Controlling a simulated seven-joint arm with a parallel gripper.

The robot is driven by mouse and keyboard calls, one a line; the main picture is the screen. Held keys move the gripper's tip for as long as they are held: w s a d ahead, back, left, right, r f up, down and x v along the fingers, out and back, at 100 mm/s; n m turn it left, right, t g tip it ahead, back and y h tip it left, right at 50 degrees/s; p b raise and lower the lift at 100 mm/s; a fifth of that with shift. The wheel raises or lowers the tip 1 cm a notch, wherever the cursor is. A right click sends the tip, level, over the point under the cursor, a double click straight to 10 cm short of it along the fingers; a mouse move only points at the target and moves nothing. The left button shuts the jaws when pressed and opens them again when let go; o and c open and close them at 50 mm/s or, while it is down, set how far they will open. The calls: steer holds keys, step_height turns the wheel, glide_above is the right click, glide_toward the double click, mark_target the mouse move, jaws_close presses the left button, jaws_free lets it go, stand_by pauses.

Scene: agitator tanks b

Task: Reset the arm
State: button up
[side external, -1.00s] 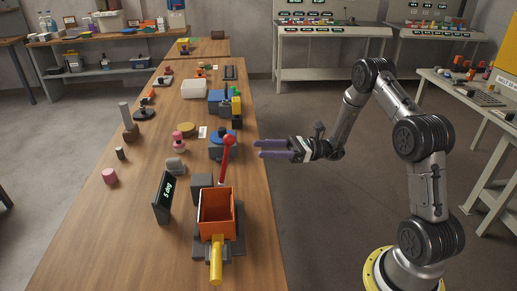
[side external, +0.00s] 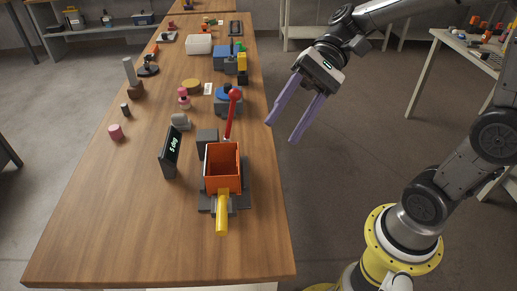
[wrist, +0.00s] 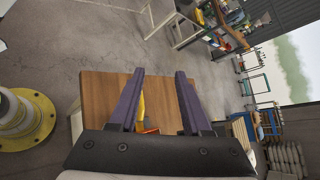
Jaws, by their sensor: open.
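My gripper (side external: 281,131) is open and empty, with two long purple fingers pointing down and left. It hangs in the air beside the right edge of the wooden table (side external: 110,235), touching nothing that I can see. In the wrist view the two fingers (wrist: 158,100) are spread apart in front of the table end (wrist: 100,97). Between them show a bit of yellow and a bit of orange, mostly hidden.
On the table stand an orange open box (side external: 222,182) with a yellow handle (side external: 222,212), a red-knobbed lever (side external: 234,96), a dark display (side external: 170,151) and a blue-topped device (side external: 228,94). A side table (side external: 470,50) stands at right. The floor (side external: 310,220) between is clear.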

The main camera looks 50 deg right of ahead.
steer(key=s+d+f+n+h, duration=0.1)
steer(key=s+f+n+h, duration=0.2)
steer(key=s, duration=0.4)
steer(key=s+d+f+n+t+h, duration=0.1)
steer(key=d+f+n+t+h, duration=0.1)
steer(key=d+n+t+h, duration=0.3)
steer(key=d+t+h, duration=0.1)
steer(key=d+h, duration=0.3)
steer(key=d, duration=0.3)
steer(key=shift+s+d+f+n, duration=0.25)
steer(key=shift+n, duration=0.05)
